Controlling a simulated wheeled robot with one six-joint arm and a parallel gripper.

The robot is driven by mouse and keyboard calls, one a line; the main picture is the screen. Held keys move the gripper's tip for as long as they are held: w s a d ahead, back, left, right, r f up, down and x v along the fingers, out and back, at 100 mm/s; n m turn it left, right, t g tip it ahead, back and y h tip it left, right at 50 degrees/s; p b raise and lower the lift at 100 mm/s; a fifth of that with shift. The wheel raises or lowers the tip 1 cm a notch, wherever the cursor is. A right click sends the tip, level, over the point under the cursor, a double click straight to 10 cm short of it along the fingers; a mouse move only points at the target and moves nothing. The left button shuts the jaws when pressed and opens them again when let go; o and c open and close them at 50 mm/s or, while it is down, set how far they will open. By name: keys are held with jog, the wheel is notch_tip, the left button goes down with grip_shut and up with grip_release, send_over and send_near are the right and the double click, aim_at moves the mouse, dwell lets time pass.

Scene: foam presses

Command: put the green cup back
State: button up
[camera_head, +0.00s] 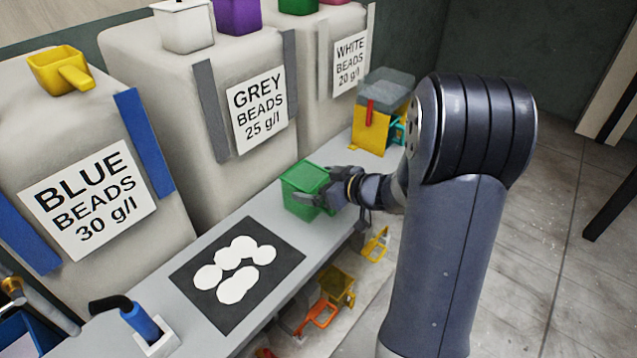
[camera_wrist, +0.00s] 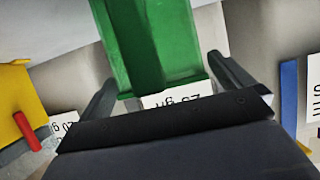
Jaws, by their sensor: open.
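The green cup (camera_head: 303,190) stands on the grey ledge (camera_head: 262,212), right of the black mat. My gripper (camera_head: 338,193) is at the cup's right side, with its jaws open. In the wrist view the green cup (camera_wrist: 183,35) lies ahead of the open fingers (camera_wrist: 162,72), its handle pointing back toward the space between them. I cannot tell whether a finger touches it. Another green item (camera_head: 298,6) sits on top of the bags, cut off by the picture's top edge.
A black mat (camera_head: 189,280) with white discs lies left of the cup. A yellow box (camera_head: 369,132) with a red handle stands to the right. Labelled bead bags (camera_head: 180,95) line the back. Yellow and orange cups (camera_head: 337,284) show below the ledge.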

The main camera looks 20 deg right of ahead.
jog(key=p+v, duration=0.1)
jog(key=v, duration=1.1)
jog(key=shift+r, duration=0.1)
dwell(0.9)
